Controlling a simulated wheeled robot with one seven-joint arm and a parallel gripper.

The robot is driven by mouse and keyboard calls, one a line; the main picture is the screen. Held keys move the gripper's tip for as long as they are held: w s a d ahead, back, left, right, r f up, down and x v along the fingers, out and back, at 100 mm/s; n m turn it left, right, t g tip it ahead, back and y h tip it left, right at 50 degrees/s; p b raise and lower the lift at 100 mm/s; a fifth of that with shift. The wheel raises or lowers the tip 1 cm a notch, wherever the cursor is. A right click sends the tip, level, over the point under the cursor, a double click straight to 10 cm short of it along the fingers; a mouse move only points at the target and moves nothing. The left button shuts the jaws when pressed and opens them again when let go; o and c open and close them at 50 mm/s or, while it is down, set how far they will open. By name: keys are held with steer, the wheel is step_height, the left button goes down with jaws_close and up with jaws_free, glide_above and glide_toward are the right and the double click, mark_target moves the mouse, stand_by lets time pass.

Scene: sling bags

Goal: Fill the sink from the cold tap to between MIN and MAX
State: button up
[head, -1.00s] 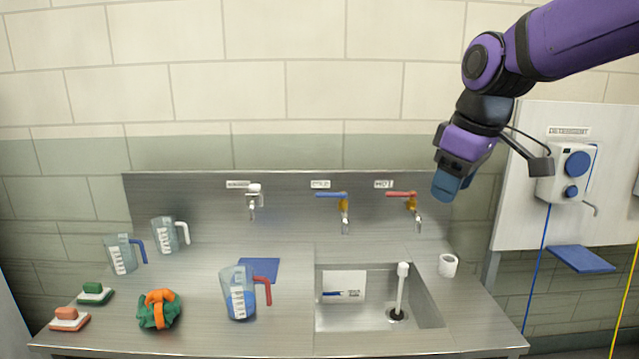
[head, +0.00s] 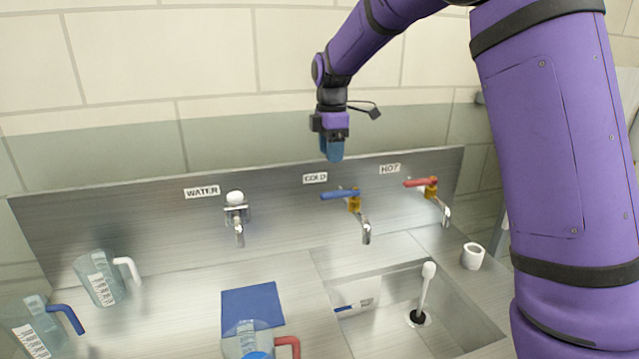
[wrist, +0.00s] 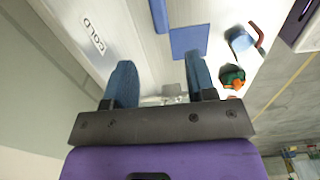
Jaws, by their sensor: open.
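The cold tap (head: 355,204) has a blue lever (head: 339,195) pointing left, under the COLD label (head: 315,178). No water stream shows at its spout. The sink (head: 470,305) is partly visible, with no water that I can make out. A white upright pipe (head: 426,285) stands at its black drain. A sign with a blue line (head: 357,293) is on the sink's inner wall; its marks are too small to read. My gripper (head: 333,155) is above the cold lever, apart from it, fingers down. In the wrist view, my gripper (wrist: 161,70) is open and empty, with the COLD label (wrist: 92,33) to the left.
The hot tap (head: 430,187) with a red lever is to the right, the WATER tap (head: 236,210) to the left. A red-handled jug (head: 248,340), a blue mat (head: 252,305), two other jugs and a white ring (head: 472,256) are on the counter. My arm covers the right side.

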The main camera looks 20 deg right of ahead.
mark_target(330, 193)
step_height(330, 193, down, 11)
steer(key=shift+r, duration=0.15)
stand_by(0.4)
steer(key=shift+c, duration=0.2)
jaws_close()
